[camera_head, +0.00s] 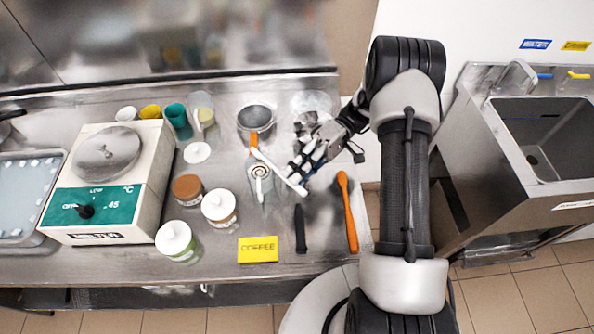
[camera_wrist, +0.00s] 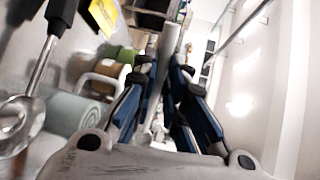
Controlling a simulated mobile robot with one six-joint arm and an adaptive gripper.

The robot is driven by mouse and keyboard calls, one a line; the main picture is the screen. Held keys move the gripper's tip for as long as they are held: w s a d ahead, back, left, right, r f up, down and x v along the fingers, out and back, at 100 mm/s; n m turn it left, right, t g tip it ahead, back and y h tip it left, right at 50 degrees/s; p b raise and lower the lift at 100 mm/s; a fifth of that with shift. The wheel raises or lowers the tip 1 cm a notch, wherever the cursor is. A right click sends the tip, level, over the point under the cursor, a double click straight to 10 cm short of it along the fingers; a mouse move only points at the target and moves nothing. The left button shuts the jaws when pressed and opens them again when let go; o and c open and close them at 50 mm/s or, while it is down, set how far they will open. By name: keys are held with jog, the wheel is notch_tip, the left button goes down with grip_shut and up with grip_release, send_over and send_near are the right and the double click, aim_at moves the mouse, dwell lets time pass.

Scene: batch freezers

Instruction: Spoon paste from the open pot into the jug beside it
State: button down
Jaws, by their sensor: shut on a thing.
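My gripper (camera_head: 303,170) is shut on a pale, long-handled utensil, likely the spoon (camera_head: 279,171), held slantwise above the counter. Its handle (camera_wrist: 170,45) also shows between my fingers (camera_wrist: 170,90) in the wrist view. I cannot make out its bowl. A clear vessel with a pale brown swirl inside (camera_head: 258,171), likely the jug, stands just left of and below my gripper, partly under the utensil. A brown-topped pot (camera_head: 187,187), likely the open one, stands to its left. A loose white lid (camera_head: 197,152) lies behind that pot.
White-lidded jars (camera_head: 218,205) (camera_head: 174,239) stand in front of the brown-topped pot. A sieve (camera_head: 255,117) lies behind the clear vessel. An orange spatula (camera_head: 347,210), a dark-handled tool (camera_head: 300,228) and a yellow card (camera_head: 258,249) lie in front. A hot plate (camera_head: 105,155) fills the left.

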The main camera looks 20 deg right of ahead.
jog(key=p, duration=0.3)
jog(key=shift+r+p, duration=0.3)
jog(key=shift+p, duration=0.1)
jog(key=r+t+h+p, duration=0.1)
jog(key=h+p, duration=0.2)
jog(key=p, duration=0.2)
jog(key=a+r+t+h+p, duration=0.1)
jog(key=t+h+p, duration=0.1)
jog(key=p, duration=0.3)
jog(key=s+a+r+t+h+p, duration=0.1)
jog(key=h+p, duration=0.3)
jog(key=p, duration=0.1)
jog(key=shift+m, duration=0.4)
jog(key=shift+a+t+h+p, duration=0.25)
jog(key=shift+t+h+p, duration=0.15)
jog(key=shift+t+h, duration=0.15)
jog(key=shift+s+a+r+t+h+p, duration=0.1)
jog(key=shift+a+r+t+h+p, duration=0.2)
jog(key=shift+h+p, duration=0.75)
jog(key=shift+s+a+r+t+h+p, duration=0.1)
jog(key=shift+r+t+h+p, duration=0.25)
jog(key=shift+p, duration=1.25)
jog(key=shift+s+a+r+t+h+p, duration=0.15)
jog(key=shift+r+h+p, duration=0.5)
jog(key=shift+p, duration=0.7)
jog(key=shift+a+f, duration=0.1)
